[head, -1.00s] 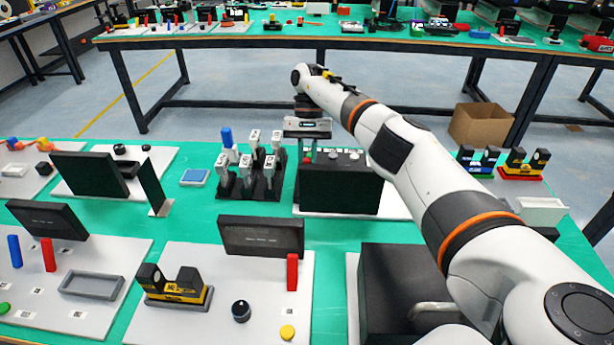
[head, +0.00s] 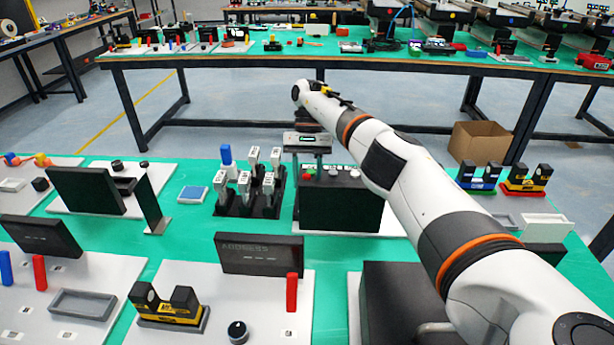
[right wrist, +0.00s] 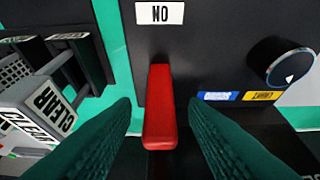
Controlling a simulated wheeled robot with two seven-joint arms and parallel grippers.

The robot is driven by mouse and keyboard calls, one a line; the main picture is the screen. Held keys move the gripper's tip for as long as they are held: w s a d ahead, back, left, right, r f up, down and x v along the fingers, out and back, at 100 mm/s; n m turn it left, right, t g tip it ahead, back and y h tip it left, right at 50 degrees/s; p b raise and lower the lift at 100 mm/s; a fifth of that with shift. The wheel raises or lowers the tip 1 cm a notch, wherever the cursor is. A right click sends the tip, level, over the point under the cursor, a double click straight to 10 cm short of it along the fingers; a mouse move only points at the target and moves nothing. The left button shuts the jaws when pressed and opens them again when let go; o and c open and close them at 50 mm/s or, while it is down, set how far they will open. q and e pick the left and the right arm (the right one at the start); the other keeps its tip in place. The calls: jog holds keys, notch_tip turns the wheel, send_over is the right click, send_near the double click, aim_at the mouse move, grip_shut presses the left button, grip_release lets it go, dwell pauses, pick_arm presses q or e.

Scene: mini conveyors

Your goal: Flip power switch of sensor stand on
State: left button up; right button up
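A red switch lever (right wrist: 160,110) stands out from a dark panel (right wrist: 215,45) in the right wrist view. An upside-down "ON" label (right wrist: 159,13) is beyond it. My right gripper (right wrist: 160,103) is open, one green finger on each side of the lever, with a gap visible on both sides. In the head view my right gripper (head: 308,160) points down at the left part of a black box (head: 340,205) with small buttons on top. The lever is hard to make out there. My left gripper is not in view.
A black knob (right wrist: 283,63) sits right of the lever, above blue and yellow labels. Grey tags marked "CLEAR" (right wrist: 45,108) are close on the left. In the head view a black rack (head: 248,200) of tags stands left of the box. A dark display (head: 260,255) is nearer.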

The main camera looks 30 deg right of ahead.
notch_tip(320, 180, up, 10)
jog(key=p, duration=0.5)
jog(key=shift+f, duration=0.1)
